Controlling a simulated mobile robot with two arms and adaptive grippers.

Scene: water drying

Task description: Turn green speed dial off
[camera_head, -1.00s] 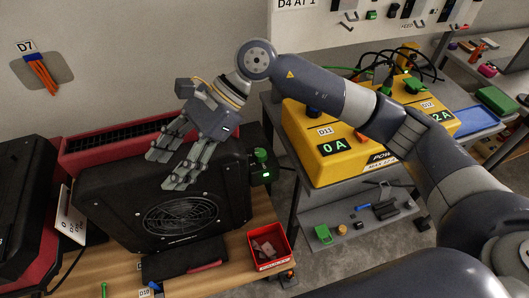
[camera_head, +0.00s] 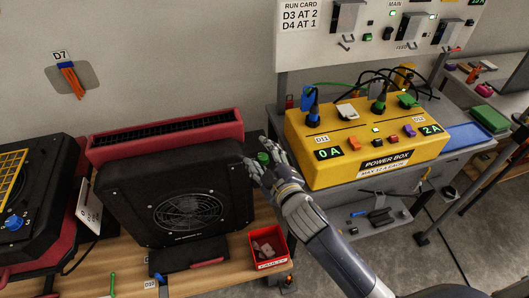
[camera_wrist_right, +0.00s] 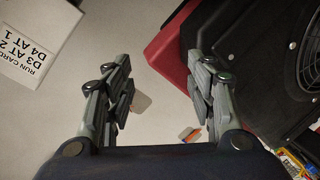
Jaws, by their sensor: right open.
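The green speed dial (camera_head: 263,157) is at the right side of the black and red fan unit (camera_head: 120,195) on the wooden bench. Only part of it shows in the head view, because my right gripper (camera_head: 260,154) is in front of and around it in the picture. I cannot tell whether the fingers touch it. The wrist view also shows my right gripper (camera_wrist_right: 160,80), open with nothing between its fingers but wall and the red edge of the fan unit (camera_wrist_right: 172,50). The dial is not visible there. My left gripper is not in view.
A yellow power box (camera_head: 350,165) with lit displays stands on a grey bench to the right, close to my right arm. A red bin (camera_head: 255,258) sits at the wooden bench's front right. Another unit with a blue knob (camera_head: 13,222) is at far left.

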